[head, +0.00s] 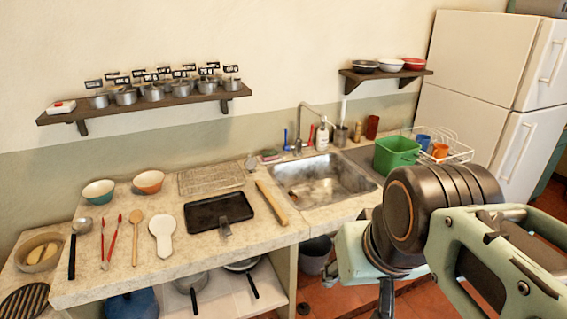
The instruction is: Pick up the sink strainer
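A small round grey object (251,164), which looks like the sink strainer, lies on the counter at the back. It is left of the sink (320,178) and by the right end of a wire rack. It is too small to make out its details. My arm, dark and pale green, fills the lower right of the head view, well apart from that object. The fingertips of my gripper cannot be made out, and I see nothing held.
A black tray (218,210), a wooden rolling pin (272,202), a wire rack (205,180) and a sponge (270,155) lie around the strainer. A tap (307,125) rises behind the sink. A shelf (150,104) with pots hangs above. Utensils and bowls occupy the left counter.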

